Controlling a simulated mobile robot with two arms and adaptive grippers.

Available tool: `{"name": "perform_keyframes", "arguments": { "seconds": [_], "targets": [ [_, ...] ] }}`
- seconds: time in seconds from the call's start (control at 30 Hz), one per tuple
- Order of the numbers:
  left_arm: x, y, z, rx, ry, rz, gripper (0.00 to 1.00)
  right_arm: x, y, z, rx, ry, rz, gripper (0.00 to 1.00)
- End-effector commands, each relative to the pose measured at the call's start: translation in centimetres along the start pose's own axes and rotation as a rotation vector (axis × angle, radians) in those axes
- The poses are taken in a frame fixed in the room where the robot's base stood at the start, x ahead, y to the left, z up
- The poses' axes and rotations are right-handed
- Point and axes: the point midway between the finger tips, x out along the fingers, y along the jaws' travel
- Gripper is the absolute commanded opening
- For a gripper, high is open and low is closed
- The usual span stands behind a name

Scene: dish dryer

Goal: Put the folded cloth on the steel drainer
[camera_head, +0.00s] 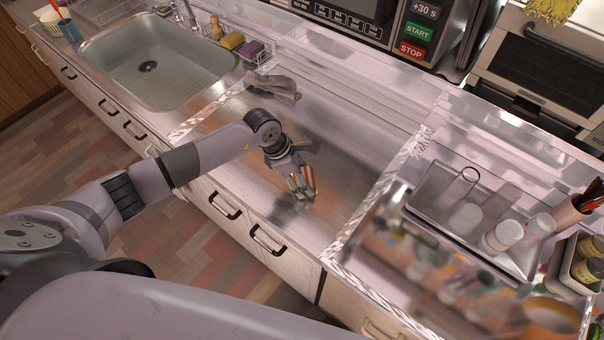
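The folded cloth (274,86) is grey and lies crumpled-looking on the steel counter, just right of the sink. My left gripper (304,196) points down low over the middle of the counter, in front of and apart from the cloth. Its fingers look close together and seem to hold nothing; the angle hides whether they are open or shut. A ribbed steel surface (103,10), which looks like the drainer, is at the top left beyond the sink, partly cut off by the frame. My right gripper is out of view.
The sink (155,62) is left of the cloth, with a wire rack (252,54) of sponges behind. A steel tray (437,211) with glasses and a box of jars (577,275) stand at right. A microwave (345,22) is behind. The middle counter is clear.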

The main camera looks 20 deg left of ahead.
Motion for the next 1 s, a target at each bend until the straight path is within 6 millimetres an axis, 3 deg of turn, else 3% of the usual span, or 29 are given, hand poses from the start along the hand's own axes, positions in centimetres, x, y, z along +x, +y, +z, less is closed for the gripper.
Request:
{"name": "perform_keyframes", "arguments": {
  "seconds": [0.2, 0.23, 0.5, 0.83, 1.0],
  "targets": [
    [0.4, 0.0, -0.2, 0.0, 0.0, 0.0, 0.48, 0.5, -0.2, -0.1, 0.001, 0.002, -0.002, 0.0],
    [0.2, 0.0, -0.1, 0.0, 0.0, 0.0, 0.72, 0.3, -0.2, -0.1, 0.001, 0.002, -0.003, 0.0],
    [0.2, 0.0, -0.1, 0.0, 0.0, 0.0, 0.9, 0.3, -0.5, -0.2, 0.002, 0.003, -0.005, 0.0],
    [0.1, 0.0, 0.0, 0.0, 0.0, 0.0, 0.9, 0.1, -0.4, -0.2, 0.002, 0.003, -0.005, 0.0],
    [-1.3, 0.2, -0.1, 0.003, 0.001, 0.004, 0.9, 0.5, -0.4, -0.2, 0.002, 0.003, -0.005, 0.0]
  ]
}}
